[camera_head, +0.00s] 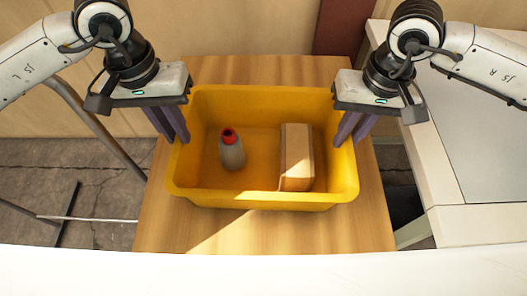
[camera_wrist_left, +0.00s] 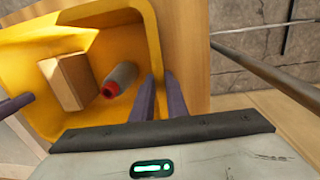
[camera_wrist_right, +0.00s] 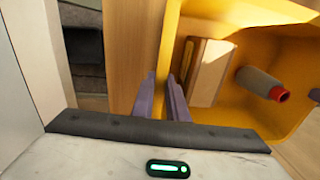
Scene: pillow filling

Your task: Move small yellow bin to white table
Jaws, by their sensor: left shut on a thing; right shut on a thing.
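The yellow bin (camera_head: 262,196) sits on the wooden table (camera_head: 300,230) in the head view. Inside it are a grey bottle with a red cap (camera_head: 231,152) and a tan box (camera_head: 297,158). My left gripper (camera_head: 176,138) is shut on the bin's left wall, one finger on each side of it. My right gripper (camera_head: 348,138) is shut on the right wall in the same way. The bin also fills much of the left wrist view (camera_wrist_left: 128,38) and shows in the right wrist view (camera_wrist_right: 215,14). I cannot tell whether the bin's base touches the wood.
A white table (camera_head: 478,222) with a grey top stands to the right, with a gap between it and the wooden table. A beige wall (camera_head: 260,30) is behind. Dark metal legs and cracked floor (camera_head: 100,165) are on the left.

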